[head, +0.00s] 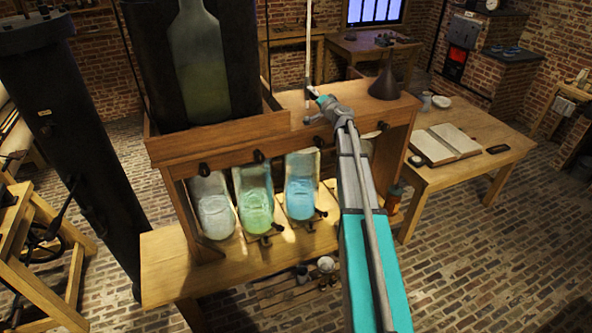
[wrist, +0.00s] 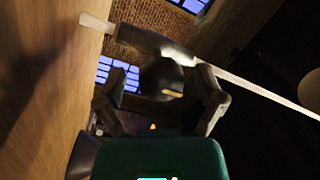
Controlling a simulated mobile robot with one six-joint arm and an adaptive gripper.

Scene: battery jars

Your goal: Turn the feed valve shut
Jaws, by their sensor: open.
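The feed valve shows in the wrist view as a dark round knob (wrist: 162,79) with a small yellow mark, on a dark body (wrist: 150,42) set along a pale pipe (wrist: 262,92). My gripper (wrist: 163,88) is open, with one finger on each side of the knob. Whether the fingers touch it is unclear. In the head view a thin upright pipe (head: 308,45) comes down above the rack's top shelf. My gripper (head: 316,107) is at its lower end and mostly hides the valve there.
A wooden rack (head: 215,150) holds a large bottle (head: 200,65) above and several jars, including a green one (head: 255,200) and a blue one (head: 300,190). A dark funnel-shaped flask (head: 386,80) stands right of my gripper. A table with an open book (head: 446,143) is farther right.

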